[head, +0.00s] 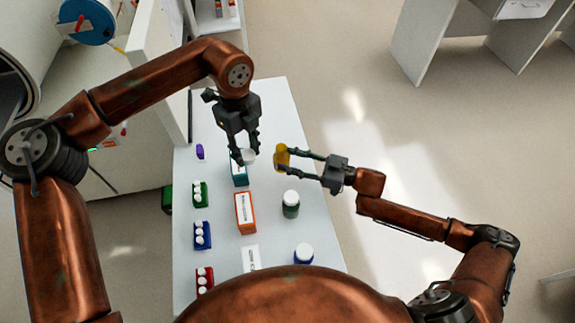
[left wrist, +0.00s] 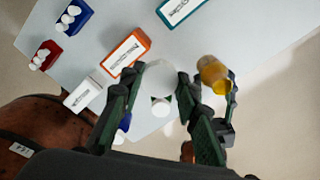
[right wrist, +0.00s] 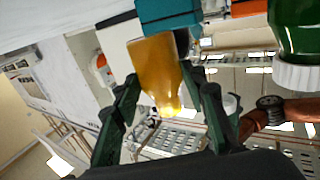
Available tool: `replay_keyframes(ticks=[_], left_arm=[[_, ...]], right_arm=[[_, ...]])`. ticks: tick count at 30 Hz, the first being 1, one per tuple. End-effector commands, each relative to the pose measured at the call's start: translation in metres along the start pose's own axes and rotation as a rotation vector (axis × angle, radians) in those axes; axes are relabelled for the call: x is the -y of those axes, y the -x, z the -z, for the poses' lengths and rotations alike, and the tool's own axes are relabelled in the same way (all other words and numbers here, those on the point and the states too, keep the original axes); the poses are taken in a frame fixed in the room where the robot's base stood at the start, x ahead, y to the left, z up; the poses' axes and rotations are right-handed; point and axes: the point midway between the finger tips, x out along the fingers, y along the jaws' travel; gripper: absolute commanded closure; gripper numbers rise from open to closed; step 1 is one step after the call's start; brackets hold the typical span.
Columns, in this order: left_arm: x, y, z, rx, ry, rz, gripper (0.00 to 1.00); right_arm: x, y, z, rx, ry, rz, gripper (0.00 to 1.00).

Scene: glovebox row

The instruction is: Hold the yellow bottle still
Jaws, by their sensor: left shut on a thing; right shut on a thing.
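The yellow bottle (head: 281,157) is held above the table by my right gripper (head: 279,160), which is shut on its body. It also shows in the right wrist view (right wrist: 158,70), with its neck bare of a cap. My left gripper (head: 247,151) is beside it on the left, shut on a white cap (head: 249,156). In the left wrist view the cap (left wrist: 160,78) sits between the left fingers, apart from the yellow bottle (left wrist: 213,77). The fingers partly cover the bottle in the head view.
On the white table (head: 217,262) stand a teal box (head: 239,178), an orange box (head: 245,213), a white box (head: 251,258), a green bottle (head: 291,206) and a blue bottle (head: 303,254). Small racks with white-topped vials (head: 202,235) line the left. The table's right edge is clear.

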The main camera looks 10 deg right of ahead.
Motion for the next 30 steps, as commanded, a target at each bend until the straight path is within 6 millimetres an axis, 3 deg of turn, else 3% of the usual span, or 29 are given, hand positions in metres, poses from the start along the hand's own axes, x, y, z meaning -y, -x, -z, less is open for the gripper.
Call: replay_keyframes(ticks=[8, 15, 28, 29, 30], left_arm=[[0.001, -0.007, -0.001, -0.003, -0.001, -0.001, 0.99], [0.002, -0.019, -0.002, -0.008, -0.001, -0.005, 0.99], [0.002, -0.02, -0.003, -0.008, -0.001, -0.005, 0.99], [0.002, -0.02, -0.003, -0.008, -0.001, -0.005, 0.99], [0.002, -0.02, -0.003, -0.008, -0.001, -0.005, 0.99]], right_arm=[[-0.011, -0.009, -0.017, -0.001, 0.0, 0.0, 1.0], [-0.014, -0.012, -0.051, 0.001, -0.002, 0.0, 1.0], [-0.013, -0.012, -0.056, -0.001, 0.001, 0.0, 1.0], [-0.014, -0.012, -0.056, 0.0, 0.001, 0.0, 0.59], [-0.014, -0.012, -0.055, 0.0, 0.001, 0.0, 0.56]])
